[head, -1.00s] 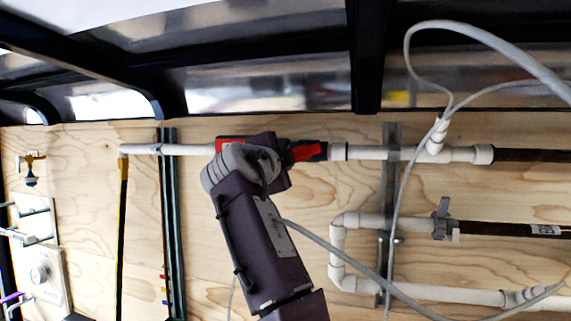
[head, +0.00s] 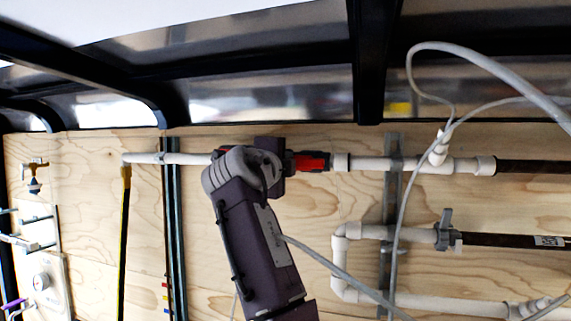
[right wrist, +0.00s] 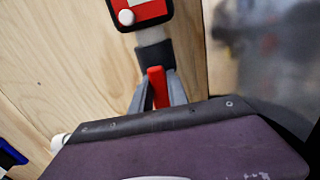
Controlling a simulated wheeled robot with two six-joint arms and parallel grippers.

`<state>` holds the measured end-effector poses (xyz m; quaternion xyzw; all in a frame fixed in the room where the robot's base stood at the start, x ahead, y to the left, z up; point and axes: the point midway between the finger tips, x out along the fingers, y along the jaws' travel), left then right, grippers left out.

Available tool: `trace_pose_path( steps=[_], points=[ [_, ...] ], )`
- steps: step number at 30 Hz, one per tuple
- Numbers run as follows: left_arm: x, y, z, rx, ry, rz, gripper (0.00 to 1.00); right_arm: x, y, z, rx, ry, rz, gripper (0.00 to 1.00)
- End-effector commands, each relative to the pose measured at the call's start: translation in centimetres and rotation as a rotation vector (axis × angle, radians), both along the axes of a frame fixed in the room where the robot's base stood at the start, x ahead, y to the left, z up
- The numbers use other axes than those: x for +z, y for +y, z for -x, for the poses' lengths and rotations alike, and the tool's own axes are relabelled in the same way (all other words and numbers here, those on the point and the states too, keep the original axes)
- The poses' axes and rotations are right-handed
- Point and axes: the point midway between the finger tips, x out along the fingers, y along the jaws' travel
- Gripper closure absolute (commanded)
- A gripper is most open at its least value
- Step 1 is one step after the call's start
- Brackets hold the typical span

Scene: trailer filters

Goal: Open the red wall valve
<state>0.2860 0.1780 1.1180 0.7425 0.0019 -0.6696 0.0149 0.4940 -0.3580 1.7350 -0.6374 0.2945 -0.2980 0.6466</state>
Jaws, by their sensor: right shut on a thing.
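The red wall valve (head: 311,162) sits in the white pipe along the plywood wall in the head view. Part of it is hidden behind my right arm's wrist (head: 242,170). In the right wrist view, the red valve handle (right wrist: 157,88) stands between the grey fingers of my right gripper (right wrist: 158,92), which are shut on it. A red box with a white knob (right wrist: 140,12) shows beyond the handle. My left gripper is not in view.
The white pipe (head: 375,163) runs left and right of the valve, with lower pipes (head: 390,233) below. A loose grey cable (head: 480,62) hangs at the right. Dark metal beams (head: 372,60) cross above. A brass tap (head: 34,175) is at far left.

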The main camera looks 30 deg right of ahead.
Motion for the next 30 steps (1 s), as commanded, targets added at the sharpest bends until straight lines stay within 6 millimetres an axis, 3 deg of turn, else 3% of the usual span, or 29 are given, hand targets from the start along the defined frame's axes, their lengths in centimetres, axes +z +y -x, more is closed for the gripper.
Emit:
trace_pose_path(
  steps=[5, 6, 7, 8, 17, 30],
  points=[
    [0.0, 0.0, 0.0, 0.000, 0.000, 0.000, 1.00, 0.0, 0.0, 0.0, 0.001, -0.004, -0.003, 1.00],
    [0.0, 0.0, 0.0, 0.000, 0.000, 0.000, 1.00, 0.0, 0.0, 0.0, 0.001, -0.003, -0.003, 0.69],
    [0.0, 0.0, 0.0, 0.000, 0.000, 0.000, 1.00, 0.0, 0.0, 0.0, 0.001, -0.003, -0.003, 0.60],
    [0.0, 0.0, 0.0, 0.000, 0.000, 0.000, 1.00, 0.0, 0.0, 0.0, 0.001, -0.003, -0.003, 0.58],
    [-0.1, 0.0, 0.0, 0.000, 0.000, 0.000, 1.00, 0.0, 0.2, 0.1, 0.001, -0.002, -0.001, 0.58],
    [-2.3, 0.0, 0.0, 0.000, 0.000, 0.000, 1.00, -0.1, 6.4, 5.3, 0.006, -0.003, -0.001, 0.58]
  ],
)
